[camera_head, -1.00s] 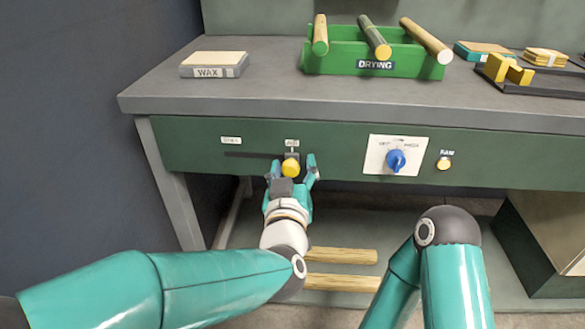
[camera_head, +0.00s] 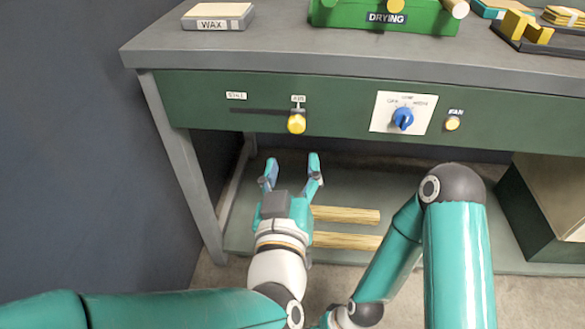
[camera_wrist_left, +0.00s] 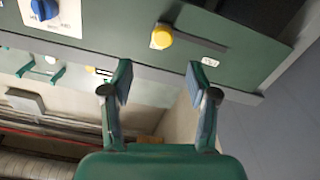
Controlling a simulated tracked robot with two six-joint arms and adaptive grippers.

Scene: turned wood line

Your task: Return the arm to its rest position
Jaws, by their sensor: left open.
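My left gripper (camera_head: 292,172) is open and empty in the head view, below the bench's front panel. It is apart from the yellow slider knob (camera_head: 296,124), which sits at the right end of its slot under the AIR label. In the left wrist view the open fingers (camera_wrist_left: 160,82) have nothing between them, and the yellow knob (camera_wrist_left: 162,36) shows beyond them. My right arm (camera_head: 455,240) is folded at the lower right; its gripper cannot be made out.
A blue dial (camera_head: 403,117) and a yellow FAN button (camera_head: 452,123) are on the panel to the right. The WAX block (camera_head: 217,17) and green DRYING tray (camera_head: 345,15) are on the bench top. Wooden bars (camera_head: 345,215) lie on the shelf below.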

